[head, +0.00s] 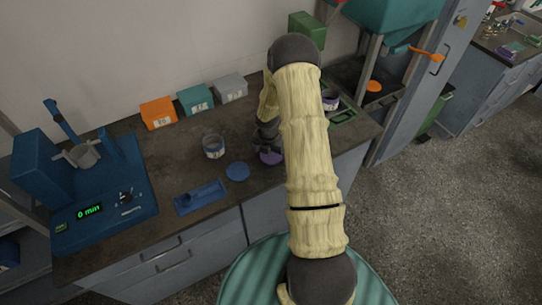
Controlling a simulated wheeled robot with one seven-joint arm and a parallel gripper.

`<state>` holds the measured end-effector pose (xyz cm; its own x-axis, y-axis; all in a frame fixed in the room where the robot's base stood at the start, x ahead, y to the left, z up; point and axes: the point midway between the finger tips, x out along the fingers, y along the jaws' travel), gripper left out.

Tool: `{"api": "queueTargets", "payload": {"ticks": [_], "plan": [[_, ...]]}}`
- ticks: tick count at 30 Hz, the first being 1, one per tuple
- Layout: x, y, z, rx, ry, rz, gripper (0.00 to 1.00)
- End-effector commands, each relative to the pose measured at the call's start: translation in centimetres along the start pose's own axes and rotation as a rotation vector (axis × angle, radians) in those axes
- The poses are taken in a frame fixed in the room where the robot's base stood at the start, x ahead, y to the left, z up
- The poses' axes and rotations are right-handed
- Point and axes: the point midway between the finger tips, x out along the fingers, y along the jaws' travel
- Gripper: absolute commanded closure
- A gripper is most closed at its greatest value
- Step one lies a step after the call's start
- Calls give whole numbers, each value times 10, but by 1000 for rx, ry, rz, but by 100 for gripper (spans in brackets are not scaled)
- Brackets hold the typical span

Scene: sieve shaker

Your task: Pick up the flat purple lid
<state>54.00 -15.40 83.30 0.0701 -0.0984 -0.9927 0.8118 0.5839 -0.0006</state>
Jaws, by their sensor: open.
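The flat purple lid (270,158) lies on the dark bench top near its front edge, left of my arm. My gripper (266,147) points down just over the lid, and its fingers hide part of it. The gripper is open; I cannot tell whether the fingers touch the lid. My arm passes in front and hides the bench to the right of the lid.
A blue round lid (237,171), a blue-banded jar (213,146) and a blue tray (201,197) are to the left. Small orange (158,113), teal (195,98) and grey (230,88) boxes line the wall. A blue shaker machine (70,175) stands far left. A purple-banded jar (330,100) is behind my arm.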

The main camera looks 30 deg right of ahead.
Motion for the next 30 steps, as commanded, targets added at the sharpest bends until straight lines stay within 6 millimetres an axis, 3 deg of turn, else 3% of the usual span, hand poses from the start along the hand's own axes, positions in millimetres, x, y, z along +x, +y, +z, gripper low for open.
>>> {"api": "queueTargets", "payload": {"ticks": [8,15,16,30], "plan": [[0,0,0,1,0,0,0],[0,-1,1,3,0,0,45],[0,-1,1,3,0,0,47],[-9,0,2,2,-1,2,47]]}}
